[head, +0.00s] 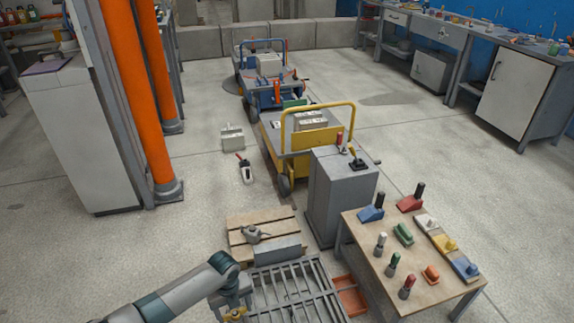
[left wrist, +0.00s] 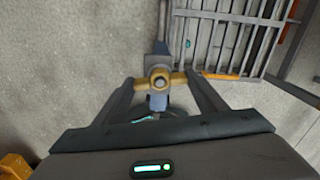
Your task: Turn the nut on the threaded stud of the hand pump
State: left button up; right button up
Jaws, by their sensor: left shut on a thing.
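In the left wrist view a brass-coloured nut (left wrist: 160,78) with side wings sits in the middle, with a round stud end showing in its centre. My left gripper (left wrist: 160,82) is shut on the nut, one finger at each wing. Blue-grey parts of the hand pump (left wrist: 158,102) show behind and below the nut. In the head view my left arm comes in from the lower left, and its gripper (head: 238,290) is at the left edge of the metal grate. The pump is mostly hidden there, with a brass part (head: 235,314) at the bottom edge. My right gripper is not in view.
The slatted metal grate (head: 290,292) lies right of the gripper. A wooden pallet (head: 240,222) with a small can-like object (head: 255,235) is behind it. A red tray (head: 350,296) and a table (head: 425,288) with several handled tools stand to the right.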

pick_arm(q)
jog(key=shift+m, duration=0.7)
jog(key=shift+m+b, duration=0.45)
jog(key=shift+m, duration=0.55)
jog(key=shift+m+b, duration=0.35)
jog(key=shift+m, duration=1.35)
jog(key=shift+b, duration=0.3)
